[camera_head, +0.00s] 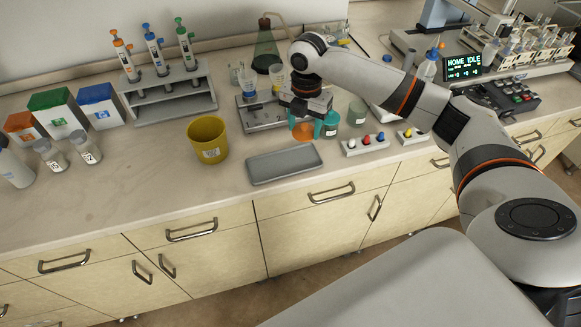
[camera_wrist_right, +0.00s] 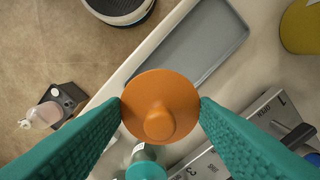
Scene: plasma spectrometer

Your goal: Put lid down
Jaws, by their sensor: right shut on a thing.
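The orange lid (camera_wrist_right: 160,107) is round with a raised knob. My right gripper (camera_wrist_right: 161,103) is shut on it, with a teal finger at each side of its rim. In the head view the lid (camera_head: 303,132) hangs below my right gripper (camera_head: 305,126), near the back right corner of the grey tray (camera_head: 285,164). The tray is empty and also shows in the wrist view (camera_wrist_right: 215,40), just beyond the lid. My left gripper is not in view.
A teal-lidded jar (camera_head: 330,124) stands close to the right of the lid. A numbered metal rack (camera_head: 262,113) is behind, and a yellow cup (camera_head: 208,140) stands left of the tray. A small block with coloured knobs (camera_head: 365,144) is at the right.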

